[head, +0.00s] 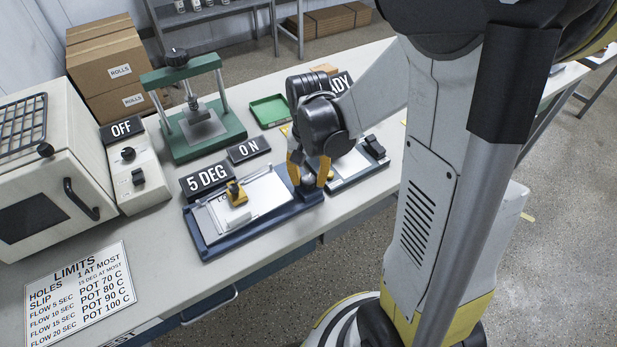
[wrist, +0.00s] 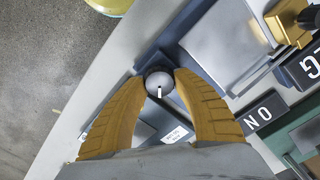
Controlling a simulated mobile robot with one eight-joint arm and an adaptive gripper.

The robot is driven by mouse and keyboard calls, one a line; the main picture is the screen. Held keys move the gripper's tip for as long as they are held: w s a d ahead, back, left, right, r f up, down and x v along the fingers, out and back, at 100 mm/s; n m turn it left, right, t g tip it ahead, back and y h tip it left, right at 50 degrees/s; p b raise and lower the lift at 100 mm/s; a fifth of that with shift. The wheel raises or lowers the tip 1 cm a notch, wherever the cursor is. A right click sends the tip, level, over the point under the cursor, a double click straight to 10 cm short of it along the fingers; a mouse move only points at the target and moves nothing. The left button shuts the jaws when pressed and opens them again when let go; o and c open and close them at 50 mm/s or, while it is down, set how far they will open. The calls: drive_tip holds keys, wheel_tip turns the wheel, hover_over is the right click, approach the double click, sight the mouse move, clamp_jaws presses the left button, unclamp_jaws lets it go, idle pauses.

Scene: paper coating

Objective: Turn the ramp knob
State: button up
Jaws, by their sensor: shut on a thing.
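The ramp knob (wrist: 158,80) is a round grey knob with a white mark, seen in the wrist view between my fingertips. My gripper (wrist: 160,82) has two yellow ribbed fingers, shut on the knob from both sides. The ramp carries a pale plate with a white sheet (head: 262,197) and a yellow-and-black block (head: 237,193). A sign behind it reads "5 DEG" (head: 206,179).
An "ON" sign (head: 249,149) stands behind the ramp. A green press (head: 197,118), a green tray (head: 270,111) and a white oven (head: 45,165) stand farther back and left. A limits sheet (head: 80,293) lies front left. A second board (head: 350,165) lies right of my gripper.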

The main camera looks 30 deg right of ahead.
sight(309, 178)
idle(0.4)
drive_tip(key=o, duration=1.2)
wheel_tip(309, 178, up, 12)
